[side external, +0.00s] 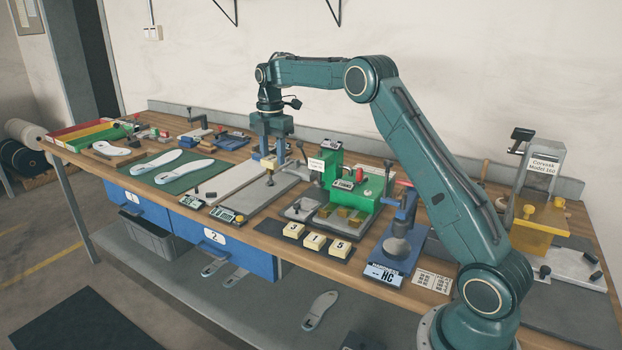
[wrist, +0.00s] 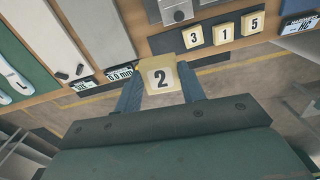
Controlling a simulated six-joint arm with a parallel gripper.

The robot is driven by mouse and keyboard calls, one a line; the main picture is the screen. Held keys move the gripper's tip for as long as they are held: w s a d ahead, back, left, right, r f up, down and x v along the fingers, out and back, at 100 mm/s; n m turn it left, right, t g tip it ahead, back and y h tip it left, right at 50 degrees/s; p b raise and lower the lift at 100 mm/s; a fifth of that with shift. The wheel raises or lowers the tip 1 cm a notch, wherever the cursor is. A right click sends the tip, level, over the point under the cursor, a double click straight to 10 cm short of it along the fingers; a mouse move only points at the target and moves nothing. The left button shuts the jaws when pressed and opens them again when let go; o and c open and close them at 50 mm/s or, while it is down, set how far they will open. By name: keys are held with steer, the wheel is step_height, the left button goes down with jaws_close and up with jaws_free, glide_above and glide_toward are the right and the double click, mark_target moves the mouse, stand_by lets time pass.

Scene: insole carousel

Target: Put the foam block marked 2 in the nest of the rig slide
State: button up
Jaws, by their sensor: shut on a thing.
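The foam block marked 2 (wrist: 160,76) is pale yellow with a black number on a white face. My gripper (wrist: 161,90) is shut on it, one finger on each side. In the side view the block (side external: 268,163) hangs under my gripper (side external: 270,154), above the long grey slabs and left of the green machine. The green machine (side external: 368,192) has brass-coloured pieces along its front and a grey plate with a black knob (side external: 300,209) at its left. I cannot tell which part is the slide's nest.
Blocks marked 3 (side external: 293,230), 1 (side external: 314,241) and 5 (side external: 340,249) lie on a dark strip at the bench's front edge. A blue press (side external: 398,245) stands right of them. Insoles lie on a green mat (side external: 150,178) at left.

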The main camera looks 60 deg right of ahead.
glide_above(307, 204)
step_height(307, 204, down, 9)
steer(key=shift+a+r+n, duration=0.1)
steer(key=shift+n, duration=0.3)
steer(key=shift+f, duration=2.85)
steer(key=shift+f, duration=0.6)
steer(key=o, duration=1)
steer(key=shift+r, duration=0.15)
